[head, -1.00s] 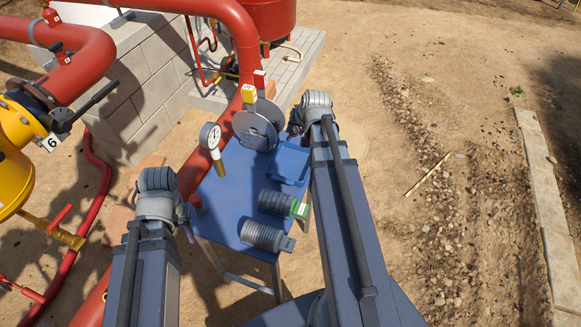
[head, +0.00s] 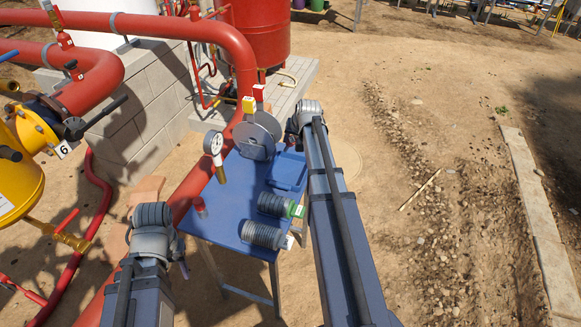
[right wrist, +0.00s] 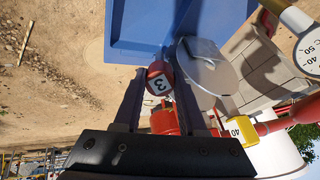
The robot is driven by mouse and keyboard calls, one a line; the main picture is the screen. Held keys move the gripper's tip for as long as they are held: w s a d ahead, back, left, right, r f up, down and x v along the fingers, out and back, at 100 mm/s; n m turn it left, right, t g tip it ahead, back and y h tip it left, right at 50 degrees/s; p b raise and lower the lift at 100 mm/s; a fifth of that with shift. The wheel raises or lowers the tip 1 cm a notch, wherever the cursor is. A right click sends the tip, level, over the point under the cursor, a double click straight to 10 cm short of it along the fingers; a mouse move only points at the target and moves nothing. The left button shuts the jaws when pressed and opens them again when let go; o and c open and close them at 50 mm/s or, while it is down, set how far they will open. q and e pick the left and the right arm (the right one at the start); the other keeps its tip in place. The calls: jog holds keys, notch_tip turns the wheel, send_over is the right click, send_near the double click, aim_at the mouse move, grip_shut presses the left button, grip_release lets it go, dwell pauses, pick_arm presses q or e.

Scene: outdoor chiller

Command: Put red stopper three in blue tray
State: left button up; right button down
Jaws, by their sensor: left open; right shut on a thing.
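Red stopper three (right wrist: 158,80), a small red piece with a white label marked 3, is between the fingers of my right gripper (right wrist: 158,95) in the right wrist view. That gripper is shut on it. The blue tray (head: 287,170) sits at the right rear of the blue table in the head view, partly behind my right arm. A blue walled surface that looks like the tray (right wrist: 125,45) fills the top of the right wrist view, just past the stopper. My left gripper (head: 182,264) is open and low at the left of the table, its fingers mostly hidden.
The blue table (head: 228,195) also holds two grey ribbed cylinders (head: 264,236), a small red-topped piece (head: 199,206), a pressure gauge (head: 213,145) and grey discs (head: 256,137). Red pipes (head: 240,50) run behind and left. Open sandy ground lies to the right.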

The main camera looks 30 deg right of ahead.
notch_tip(320, 180, down, 9)
jog(key=b, duration=0.8)
jog(key=shift+f, duration=0.2)
jog(key=shift+c, duration=2.4)
grip_release()
jog(key=shift+r, duration=0.2)
jog(key=p+v, duration=1)
jog(key=v, duration=0.2)
